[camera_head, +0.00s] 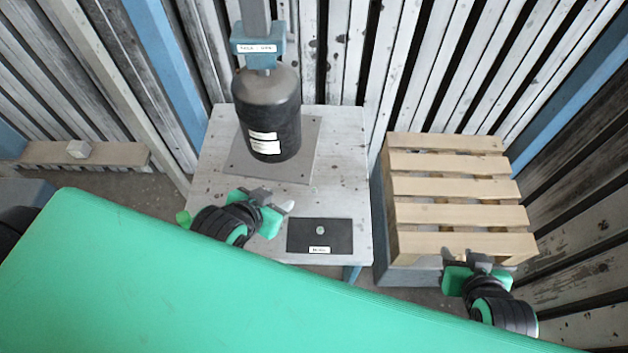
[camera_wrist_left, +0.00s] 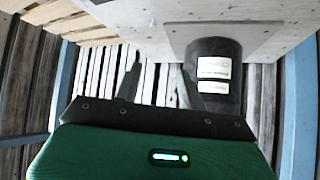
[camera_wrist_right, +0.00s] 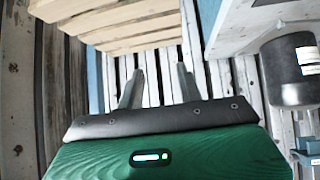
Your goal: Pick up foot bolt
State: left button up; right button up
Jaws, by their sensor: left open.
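A small, pale, round piece (camera_head: 320,229), probably the foot bolt, sits on a dark rectangular mat (camera_head: 298,238) near the table's front right. The mat has a white label at its front edge. My left gripper (camera_head: 272,197) is over the table, to the left of the mat and apart from the piece. Its two fingers stand apart and empty in the left wrist view (camera_wrist_left: 158,85). My right gripper (camera_head: 481,262) is at the front of the pallet, with fingers apart and empty in the right wrist view (camera_wrist_right: 157,85). The small piece cannot be made out in the wrist views.
A dark cylindrical housing (camera_head: 270,118) stands on a grey plate (camera_head: 305,150) at the back of the table (camera_head: 345,185), under a blue labelled fixture (camera_head: 258,45). A wooden pallet (camera_head: 450,188) is on the right. A ledge (camera_head: 115,154) with a small block (camera_head: 78,149) is at the left.

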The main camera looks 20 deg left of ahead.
jog(key=s+d+f+g+h+p, duration=0.1)
jog(key=s+d+f+g+p, duration=0.15)
jog(key=s+g, duration=0.35)
pick_arm(q)
jog(key=w+d+m+g+h, duration=0.25)
jog(key=d+m+g, duration=0.45)
jog(key=d+m, duration=0.55)
jog(key=m+g+y, duration=0.2)
jog(key=m+y, duration=0.2)
jog(key=m, duration=0.6)
send_over(314, 192)
jog(key=w, duration=0.2)
jog(key=shift+n, duration=0.25)
jog(key=f, duration=0.6)
jog(key=shift+s+a+f+b, duration=0.1)
jog(key=shift+s+f+b, duration=0.15)
jog(key=shift+f+b, duration=0.15)
jog(key=f, duration=0.4)
jog(key=shift+s+a+f+b, duration=0.2)
jog(key=shift+s+f+b, duration=0.1)
jog(key=shift+f+b, duration=0.1)
jog(key=shift+f, duration=0.15)
jog(key=c, duration=0.7)
jog(key=shift+c, duration=0.6)
pick_arm(e)
notch_tip(314, 192, down, 11)
jog(key=s+a, duration=0.1)
jog(key=s, duration=0.1)
jog(key=shift+a+r, duration=0.15)
jog(key=shift+a, duration=0.25)
